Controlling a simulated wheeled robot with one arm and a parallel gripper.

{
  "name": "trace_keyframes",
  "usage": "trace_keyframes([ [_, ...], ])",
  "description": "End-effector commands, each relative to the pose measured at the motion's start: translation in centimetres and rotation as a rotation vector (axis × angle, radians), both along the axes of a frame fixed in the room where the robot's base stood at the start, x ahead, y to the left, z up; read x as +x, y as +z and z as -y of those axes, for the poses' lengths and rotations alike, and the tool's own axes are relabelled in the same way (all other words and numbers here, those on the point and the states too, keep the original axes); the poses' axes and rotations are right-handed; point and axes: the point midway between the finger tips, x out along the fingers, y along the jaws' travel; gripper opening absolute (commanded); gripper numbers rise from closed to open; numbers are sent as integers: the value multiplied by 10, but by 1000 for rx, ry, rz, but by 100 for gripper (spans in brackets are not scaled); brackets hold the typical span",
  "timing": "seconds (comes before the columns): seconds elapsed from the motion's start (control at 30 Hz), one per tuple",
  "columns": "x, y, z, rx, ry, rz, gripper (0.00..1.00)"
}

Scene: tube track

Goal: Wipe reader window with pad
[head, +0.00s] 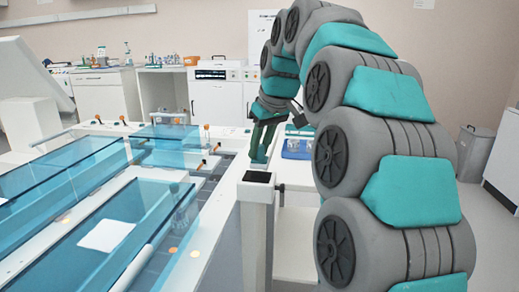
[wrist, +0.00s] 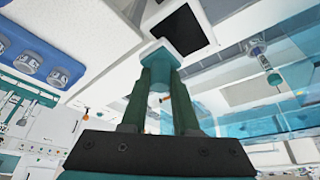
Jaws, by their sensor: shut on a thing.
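My gripper (head: 260,145) points down just above a white post (head: 256,230) in the head view. The reader window (head: 257,177) is the black square on top of that post. In the wrist view the dark green fingers (wrist: 165,85) are shut on a small teal pad (wrist: 158,60). The black reader window (wrist: 181,29) with its white frame shows just beyond the pad. The pad overlaps the near edge of the frame in that view; I cannot tell whether they touch.
A large white track bench with blue transparent covers (head: 85,185) fills the left, close to the post. A blue tray (head: 297,148) lies on a white surface behind the gripper. Counters with lab items stand along the back wall. A grey bin (head: 474,152) stands at right.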

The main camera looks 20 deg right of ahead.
Motion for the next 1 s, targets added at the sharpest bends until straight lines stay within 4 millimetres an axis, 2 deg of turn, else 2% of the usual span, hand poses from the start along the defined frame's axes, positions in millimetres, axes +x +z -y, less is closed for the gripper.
trace_keyframes([
  [0.03,0,8,0,0,0,0,0],
  [0.43,0,43,0,-1,0,1,0],
  [0.87,0,48,0,0,0,-1,0],
  [1.0,2,56,0,-1,-1,4,0],
])
